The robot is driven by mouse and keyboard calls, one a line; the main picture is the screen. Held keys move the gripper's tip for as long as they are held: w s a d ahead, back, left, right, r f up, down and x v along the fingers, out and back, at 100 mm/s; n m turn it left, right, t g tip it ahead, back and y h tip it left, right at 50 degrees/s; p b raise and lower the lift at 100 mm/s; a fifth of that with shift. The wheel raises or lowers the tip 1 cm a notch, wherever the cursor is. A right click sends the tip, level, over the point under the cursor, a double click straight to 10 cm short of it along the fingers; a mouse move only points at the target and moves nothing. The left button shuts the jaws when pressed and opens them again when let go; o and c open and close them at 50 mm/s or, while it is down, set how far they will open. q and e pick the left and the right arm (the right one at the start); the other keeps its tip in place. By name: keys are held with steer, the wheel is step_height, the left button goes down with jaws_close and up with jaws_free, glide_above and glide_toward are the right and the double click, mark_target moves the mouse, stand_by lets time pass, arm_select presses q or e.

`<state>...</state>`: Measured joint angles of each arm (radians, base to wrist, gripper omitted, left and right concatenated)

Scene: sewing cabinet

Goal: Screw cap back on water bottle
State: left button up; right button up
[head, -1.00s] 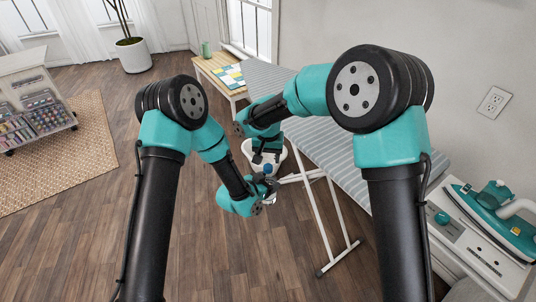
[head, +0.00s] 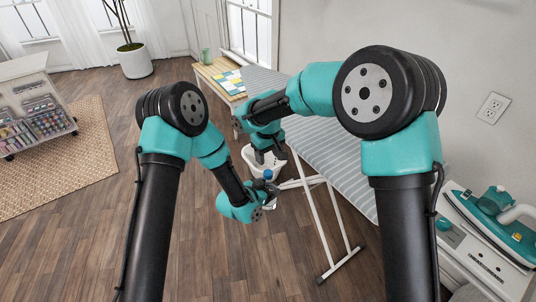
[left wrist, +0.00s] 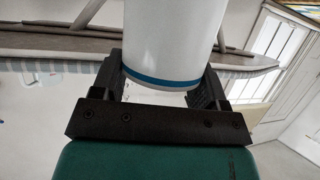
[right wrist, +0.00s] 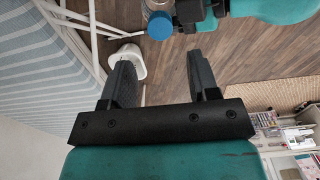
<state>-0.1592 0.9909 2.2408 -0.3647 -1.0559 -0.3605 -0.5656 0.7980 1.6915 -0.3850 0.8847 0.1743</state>
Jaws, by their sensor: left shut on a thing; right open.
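The water bottle (right wrist: 157,8) is held by my left gripper (head: 268,189), whose fingers are shut on it. Its pale body with a blue band (left wrist: 165,45) fills the space between the fingers in the left wrist view. The blue cap (right wrist: 160,26) sits at the bottle's top end, and it also shows in the head view (head: 268,174). I cannot tell how tightly it is seated. My right gripper (right wrist: 158,62) is open and empty. In the head view it is just above the cap (head: 268,157), apart from it.
A striped ironing board (head: 325,150) with white legs stands close to the right of both grippers. A white basket (head: 250,158) is on the floor behind them. An iron (head: 500,210) rests on a cabinet at the right. The wooden floor at left is open.

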mark_target(268, 172)
steer(key=shift+f, duration=0.15)
steer(key=shift+f, duration=3.9)
steer(key=shift+c, duration=0.4)
steer(key=c, duration=0.9)
steer(key=o, duration=1.1)
steer(key=shift+r, duration=0.1)
